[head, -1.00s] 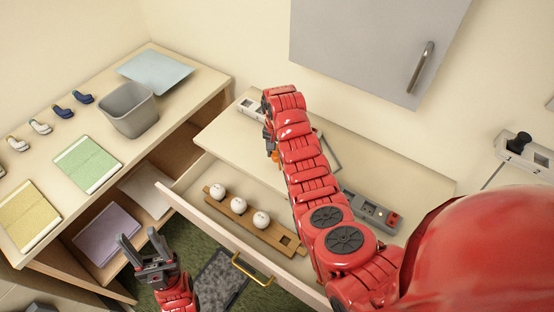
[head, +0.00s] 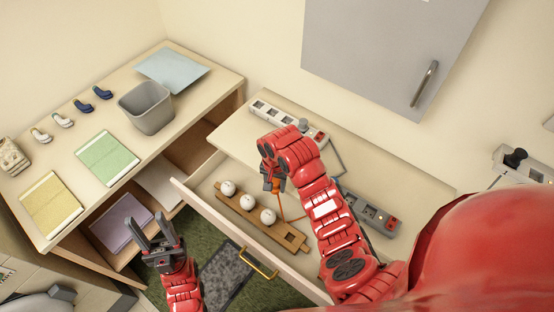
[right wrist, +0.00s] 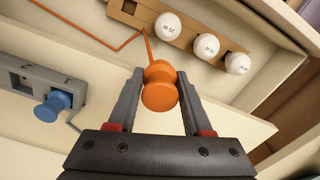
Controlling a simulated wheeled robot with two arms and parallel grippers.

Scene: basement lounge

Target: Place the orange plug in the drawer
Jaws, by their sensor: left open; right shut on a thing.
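The orange plug (right wrist: 160,88) is between the fingers of my right gripper (right wrist: 160,100), which is shut on it. An orange cord runs from it. In the head view my right gripper (head: 272,184) and the plug (head: 279,186) are over the open drawer (head: 188,192), near its back side by the desk edge. The holder also shows at the top of the right wrist view (right wrist: 133,9). My left gripper (head: 156,232) is open and empty, left of the drawer front.
On the desk (head: 235,128) stand a back power strip (head: 268,109) and a right power strip (head: 370,212). A blue plug (right wrist: 53,106) sits in a strip. A grey cabinet (head: 385,50) hangs above. The left shelf holds a grey bin (head: 146,108) and notebooks.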

